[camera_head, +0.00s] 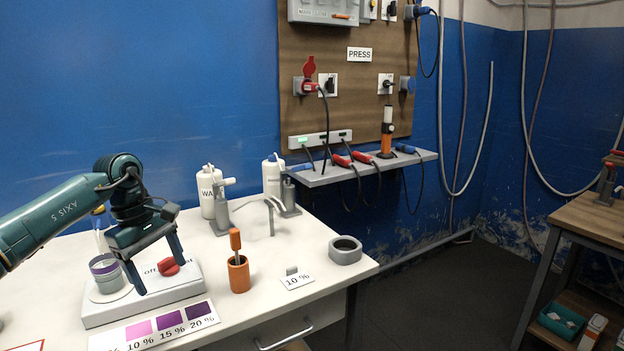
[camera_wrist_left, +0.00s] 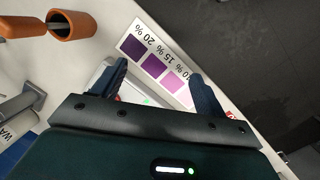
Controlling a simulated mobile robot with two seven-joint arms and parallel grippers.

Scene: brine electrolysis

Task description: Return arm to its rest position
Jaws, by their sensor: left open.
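My left gripper (camera_head: 158,277) is open above the white device (camera_head: 150,306) on the table in the head view, its fingers pointing down. No object shows between its fingers. One finger is beside a small jar with a purple band (camera_head: 104,272), the other near a red knob (camera_head: 169,267). In the left wrist view the open fingers (camera_wrist_left: 160,75) are over part of the device, with the purple colour card (camera_wrist_left: 155,66) beyond. How far the fingertips are above the device I cannot tell. My right gripper is not in view.
A wall shelf (camera_head: 370,168) holds cables. The table's front-right part has some free room.

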